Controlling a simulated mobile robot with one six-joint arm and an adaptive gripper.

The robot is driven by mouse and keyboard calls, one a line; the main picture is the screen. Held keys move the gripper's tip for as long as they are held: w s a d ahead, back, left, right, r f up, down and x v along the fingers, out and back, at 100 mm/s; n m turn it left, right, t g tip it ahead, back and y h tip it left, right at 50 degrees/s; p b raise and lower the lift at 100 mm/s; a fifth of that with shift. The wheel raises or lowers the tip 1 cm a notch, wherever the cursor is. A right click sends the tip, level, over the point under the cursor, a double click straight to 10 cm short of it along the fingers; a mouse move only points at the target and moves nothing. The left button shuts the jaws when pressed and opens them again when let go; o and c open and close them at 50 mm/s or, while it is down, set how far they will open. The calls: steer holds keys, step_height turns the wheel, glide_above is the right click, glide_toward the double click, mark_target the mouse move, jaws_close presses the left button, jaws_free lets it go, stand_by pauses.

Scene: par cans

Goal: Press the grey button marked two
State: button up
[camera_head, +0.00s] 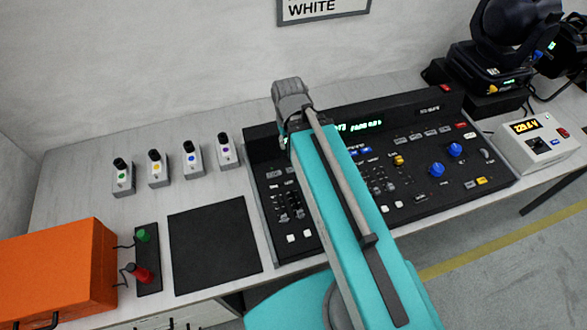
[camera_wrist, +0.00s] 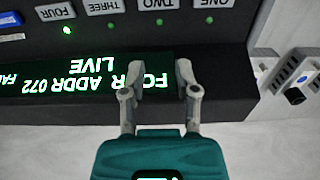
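The grey button marked TWO (camera_wrist: 158,4) is at the top edge of the wrist view, partly cut off, its lettering upside down. A small dim green light sits beside it. My gripper (camera_wrist: 158,68) is open and empty, its two fingers apart over the console's display (camera_wrist: 80,75), short of the button in the picture. The display reads "FOUR ADDR 072" and "LIVE", partly covered by a finger. The black console (camera_head: 480,176) shows in the head view, where my arm covers part of it and hides the fingertips and button TWO.
Grey buttons ONE (camera_wrist: 216,3), THREE (camera_wrist: 103,6) and FOUR (camera_wrist: 55,11) flank TWO; FOUR's light is bright green. A dark mat (camera_head: 214,245), an orange case (camera_head: 60,270), several small switch boxes (camera_head: 192,164) and a white meter box (camera_head: 535,145) share the table.

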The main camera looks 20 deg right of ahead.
jaws_close()
stand_by(1.2)
